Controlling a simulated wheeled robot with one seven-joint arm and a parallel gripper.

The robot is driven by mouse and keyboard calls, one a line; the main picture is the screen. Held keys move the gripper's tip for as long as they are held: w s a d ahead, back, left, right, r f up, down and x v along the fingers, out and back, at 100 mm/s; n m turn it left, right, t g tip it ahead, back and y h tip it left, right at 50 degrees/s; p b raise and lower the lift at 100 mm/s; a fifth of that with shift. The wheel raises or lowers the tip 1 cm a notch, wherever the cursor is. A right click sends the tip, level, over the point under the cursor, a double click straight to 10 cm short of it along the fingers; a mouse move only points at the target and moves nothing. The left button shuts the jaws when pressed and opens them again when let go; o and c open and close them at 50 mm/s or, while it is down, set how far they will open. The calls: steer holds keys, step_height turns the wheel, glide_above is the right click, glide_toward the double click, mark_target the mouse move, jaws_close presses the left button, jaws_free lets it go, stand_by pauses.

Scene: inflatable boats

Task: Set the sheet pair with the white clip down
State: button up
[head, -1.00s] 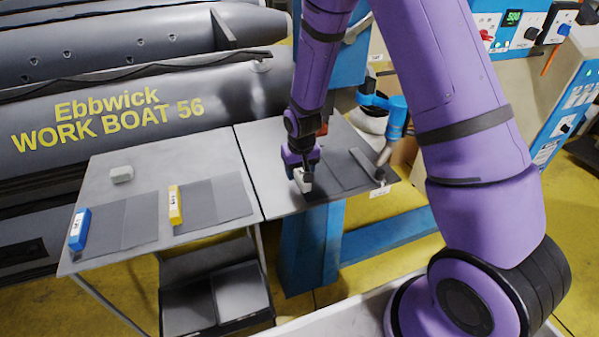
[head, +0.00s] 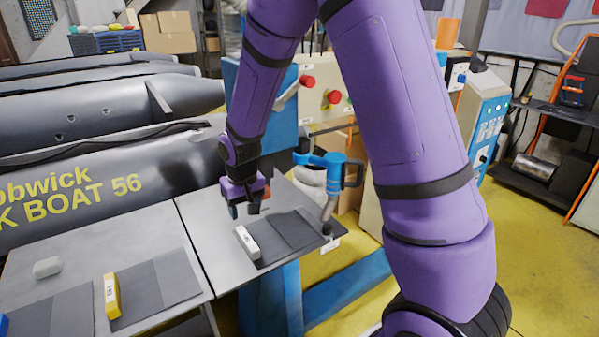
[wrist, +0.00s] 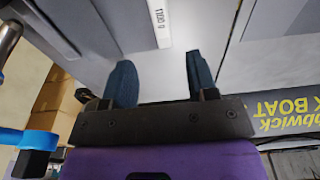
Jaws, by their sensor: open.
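The white clip (head: 248,243) lies along the left edge of a pair of dark grey sheets (head: 287,233), flat on the right-hand grey table (head: 200,215). In the wrist view the white clip (wrist: 159,22) shows beyond the fingertips, at the top, with dark lettering on it. My gripper (head: 245,209) is open and empty, above the table on the far side of the clip and apart from it. In the wrist view my gripper (wrist: 161,68) has its two dark blue fingers spread, with nothing between them.
A blue-handled tool (head: 332,175) with a metal tube stands at the sheets' right end. A yellow clip (head: 112,296) sits on another sheet pair on the left table, near a pale block (head: 47,267). The grey boat (head: 110,185) lies behind the tables.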

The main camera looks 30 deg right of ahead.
steer(key=s+d+r+t, duration=0.1)
steer(key=s+d+r, duration=0.2)
steer(key=s+r, duration=0.75)
steer(key=s+d+r+t, duration=0.25)
steer(key=s+r, duration=0.45)
steer(key=r, duration=0.6)
steer(key=s+d+r, duration=0.1)
steer(key=s+r, duration=0.1)
steer(key=s, duration=0.8)
steer(key=shift+d+r, duration=0.2)
steer(key=shift+r, duration=0.05)
